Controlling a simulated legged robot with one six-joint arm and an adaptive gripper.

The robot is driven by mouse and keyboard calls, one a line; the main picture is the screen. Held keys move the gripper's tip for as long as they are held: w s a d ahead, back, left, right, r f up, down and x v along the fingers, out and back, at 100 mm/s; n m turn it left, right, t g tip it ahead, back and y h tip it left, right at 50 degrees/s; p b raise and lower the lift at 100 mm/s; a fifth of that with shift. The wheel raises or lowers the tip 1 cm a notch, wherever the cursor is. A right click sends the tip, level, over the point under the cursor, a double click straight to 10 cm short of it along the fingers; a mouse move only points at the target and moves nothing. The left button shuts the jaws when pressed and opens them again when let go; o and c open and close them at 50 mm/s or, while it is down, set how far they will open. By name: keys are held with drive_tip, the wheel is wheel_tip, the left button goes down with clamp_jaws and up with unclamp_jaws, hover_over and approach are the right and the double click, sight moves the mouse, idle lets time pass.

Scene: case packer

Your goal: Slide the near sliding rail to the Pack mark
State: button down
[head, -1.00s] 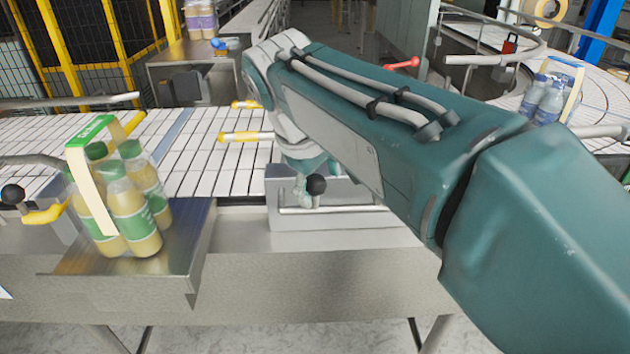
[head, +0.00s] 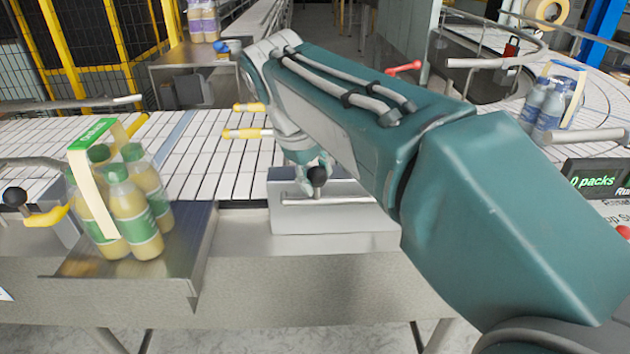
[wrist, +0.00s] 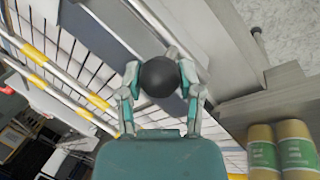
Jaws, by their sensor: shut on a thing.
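The near sliding rail (head: 247,133) is a yellow-and-white bar lying across the white slatted conveyor, with a similar far rail (head: 247,107) behind it. My gripper (head: 313,184) is at a black ball knob (head: 317,175) above the grey metal housing at the near conveyor edge. In the wrist view, my gripper (wrist: 160,98) has its two fingers closed around the knob (wrist: 159,76), one on each side. The arm hides the rail's right part and its link to the knob. I cannot make out a Pack mark.
A pack of yellow bottles (head: 130,210) with a green-topped carrier stands on a metal shelf (head: 120,272) at the left. Another black knob (head: 15,196) is at the far left. A blue bottle pack (head: 548,105) and a packs display (head: 600,182) are at the right.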

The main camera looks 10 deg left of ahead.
drive_tip(key=shift+c, duration=1.3)
unclamp_jaws()
drive_tip(key=shift+s, duration=0.1)
drive_tip(key=shift+r, duration=0.1)
drive_tip(key=v, duration=1.1)
drive_tip(key=shift+a+r, duration=0.2)
drive_tip(key=shift+r, duration=0.05)
drive_tip(key=shift+s+d, duration=0.1)
drive_tip(key=s+d+f+m+y, duration=0.1)
drive_tip(key=s+d+f+m, duration=0.2)
drive_tip(key=d, duration=0.6)
drive_tip(key=d+f+m+y, duration=0.15)
drive_tip(key=d+f, duration=0.25)
drive_tip(key=d, duration=0.4)
drive_tip(key=s+d+f+m+t, duration=0.1)
drive_tip(key=s+d+f+m, duration=0.2)
drive_tip(key=s+d+f, duration=0.2)
drive_tip(key=s+d+f+m+t, duration=0.1)
drive_tip(key=s+d+f+m, duration=0.3)
drive_tip(key=f, duration=0.6)
drive_tip(key=shift+s+d+f, duration=0.2)
drive_tip(key=shift+s+d, duration=0.2)
drive_tip(key=shift+s, duration=0.35)
